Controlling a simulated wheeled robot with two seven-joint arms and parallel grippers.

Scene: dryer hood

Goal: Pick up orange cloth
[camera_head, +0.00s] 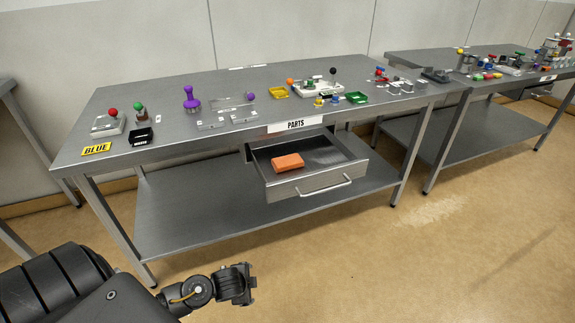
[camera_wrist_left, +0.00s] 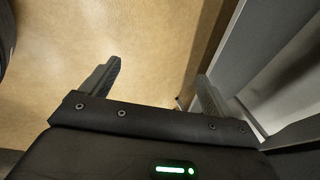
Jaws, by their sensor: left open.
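The orange cloth (camera_head: 287,162) is a small folded block lying in the open drawer (camera_head: 310,187) under the table, toward the drawer's left side. My left gripper (camera_head: 246,284) is low in front of the table, below and nearer than the drawer, well apart from the cloth. In the left wrist view my left gripper (camera_wrist_left: 160,85) has its two fingers spread with nothing between them; bare floor shows beyond. The cloth is not in the left wrist view. My right gripper is not in view.
The steel table (camera_head: 230,88) carries several coloured knobs and small parts on top and a lower shelf (camera_head: 190,205). A PARTS label (camera_head: 296,124) sits above the drawer, which has a front handle (camera_head: 325,188). A second table (camera_head: 460,75) stands right. The floor (camera_head: 420,260) in front is clear.

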